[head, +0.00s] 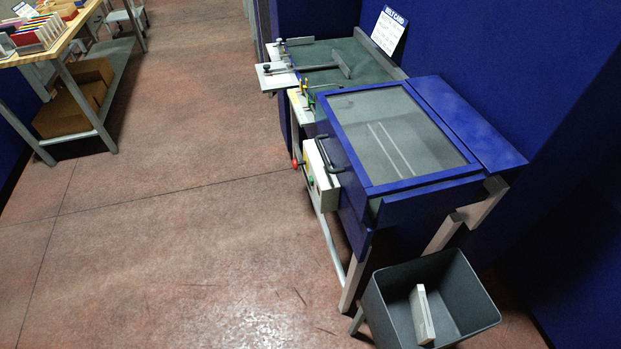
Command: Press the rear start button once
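A blue machine (346,112) with a clear-windowed lid and a black handle (325,155) stands against the blue wall at the right. A pale control box (324,182) is fixed on its left side, below the handle. A small green button (311,181) shows on the box, and a red knob (296,165) sticks out near its upper left. I cannot tell which control is the rear start button; any others on the box are too small to make out. My gripper is not in view.
A green-topped table (325,53) with rails adjoins the machine's far end. A grey bin (466,305) holding a pale block (421,314) stands at the near end. A wooden-topped bench (62,45) stands at the far left. The floor (170,210) between is clear.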

